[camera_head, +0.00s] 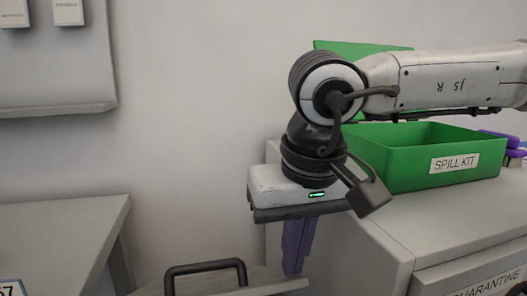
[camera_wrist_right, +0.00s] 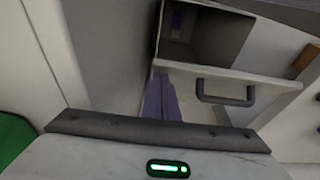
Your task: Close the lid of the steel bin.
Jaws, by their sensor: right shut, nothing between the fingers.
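The steel bin (camera_wrist_right: 208,38) shows in the wrist view as a grey box with a dark, open inside. Its lid (camera_wrist_right: 202,110), a pale panel with a dark bar handle (camera_wrist_right: 225,89), stands open beside the opening. In the head view, the handle (camera_head: 204,266) and part of the lid show at the bottom edge; the rest is out of frame. My right gripper (camera_head: 294,268) points down just right of the handle, its purple fingers shut and empty. In the wrist view, the fingers (camera_wrist_right: 158,84) overlap the lid's left end; I cannot tell whether they touch it. My left gripper is not in view.
A grey cabinet (camera_head: 393,238) stands close on the right, bearing a green spill kit box (camera_head: 402,165) with its lid up. A grey bench (camera_head: 65,225) is at left. A wall unit (camera_head: 55,65) hangs at upper left. Bare wall lies between.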

